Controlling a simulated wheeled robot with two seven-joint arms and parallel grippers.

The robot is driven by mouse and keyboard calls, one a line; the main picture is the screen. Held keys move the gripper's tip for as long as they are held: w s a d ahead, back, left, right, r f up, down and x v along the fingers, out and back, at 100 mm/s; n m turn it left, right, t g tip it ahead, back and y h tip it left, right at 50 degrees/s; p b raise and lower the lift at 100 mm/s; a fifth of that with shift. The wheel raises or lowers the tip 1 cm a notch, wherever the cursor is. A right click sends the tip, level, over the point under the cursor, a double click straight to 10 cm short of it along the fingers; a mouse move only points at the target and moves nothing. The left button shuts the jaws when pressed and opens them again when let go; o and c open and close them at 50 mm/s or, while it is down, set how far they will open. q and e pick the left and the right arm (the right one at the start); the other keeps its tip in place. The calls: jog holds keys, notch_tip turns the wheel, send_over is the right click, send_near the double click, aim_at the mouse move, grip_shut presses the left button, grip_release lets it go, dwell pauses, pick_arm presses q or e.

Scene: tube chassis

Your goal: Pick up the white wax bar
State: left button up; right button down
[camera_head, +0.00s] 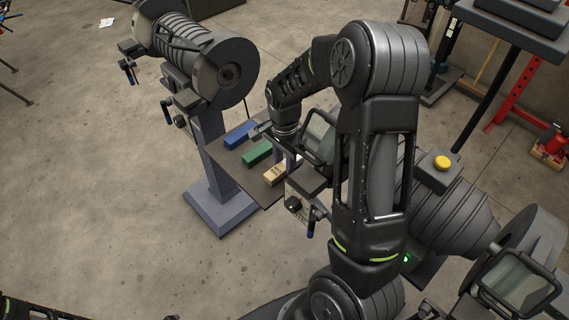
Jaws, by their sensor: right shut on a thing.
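My right gripper (287,157) reaches down over the right part of the dark tray (245,185), its fingers pointing down. It is shut on what seems to be the white wax bar (299,157). Only a small pale patch of the bar shows beside the fingers; the arm and gripper hide the rest. I cannot tell whether the bar is touching the tray or lifted from it. My left gripper is not in view.
On the tray lie a blue bar (240,134), a green bar (257,152) and a yellow bar (275,175), the yellow one close to my right gripper. A grey cylindrical machine (195,50) stands behind the tray. The floor at left is open.

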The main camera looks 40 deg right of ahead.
notch_tip(320, 180, up, 22)
jog(key=b, duration=0.1)
notch_tip(320, 180, up, 5)
jog(key=p, duration=0.5)
send_over(284, 164)
jog(key=shift+s+r, duration=0.1)
jog(key=shift+r, duration=0.1)
jog(key=shift+f+b, duration=0.1)
jog(key=shift+b, duration=0.2)
